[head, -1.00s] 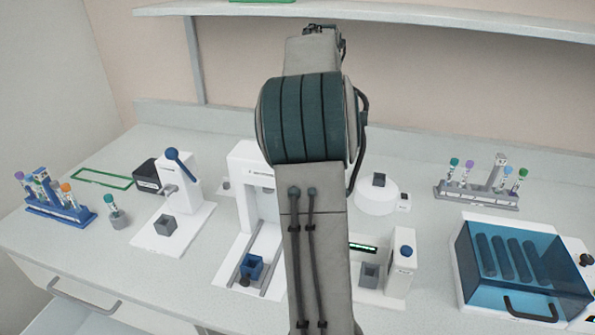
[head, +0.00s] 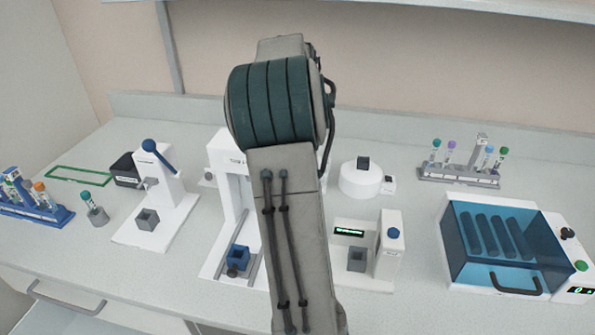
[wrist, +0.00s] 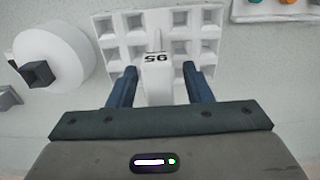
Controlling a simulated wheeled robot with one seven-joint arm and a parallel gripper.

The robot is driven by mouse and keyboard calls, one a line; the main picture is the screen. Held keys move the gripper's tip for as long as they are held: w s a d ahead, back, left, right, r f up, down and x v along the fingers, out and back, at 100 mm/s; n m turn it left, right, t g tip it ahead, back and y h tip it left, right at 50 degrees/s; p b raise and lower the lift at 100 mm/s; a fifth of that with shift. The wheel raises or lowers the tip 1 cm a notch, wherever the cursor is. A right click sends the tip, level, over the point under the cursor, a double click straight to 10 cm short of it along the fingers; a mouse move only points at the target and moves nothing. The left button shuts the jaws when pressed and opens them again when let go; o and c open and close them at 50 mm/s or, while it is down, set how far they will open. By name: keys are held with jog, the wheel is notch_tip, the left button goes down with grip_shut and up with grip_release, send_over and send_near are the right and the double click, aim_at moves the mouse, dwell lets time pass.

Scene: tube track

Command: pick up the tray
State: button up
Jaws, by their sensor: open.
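The tray (wrist: 103,26), white with several square wells, lies on the pale bench in the wrist view. A white upright handle (wrist: 157,80) with a dark number label stands out from its middle. My gripper (wrist: 160,70) is open, with one blue finger on each side of the handle. I cannot tell whether either finger touches it. In the head view my arm covers the middle of the bench, and neither the tray nor my gripper can be made out.
A white round device (head: 361,180) with a dark block is left of the tray in the wrist view (wrist: 65,55). The head view shows a grey tube rack (head: 458,176), a blue-lidded box (head: 505,245), a blue tube rack (head: 35,205) and a white press (head: 160,195).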

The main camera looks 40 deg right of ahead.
grip_shut()
jog(key=shift+r, duration=0.1)
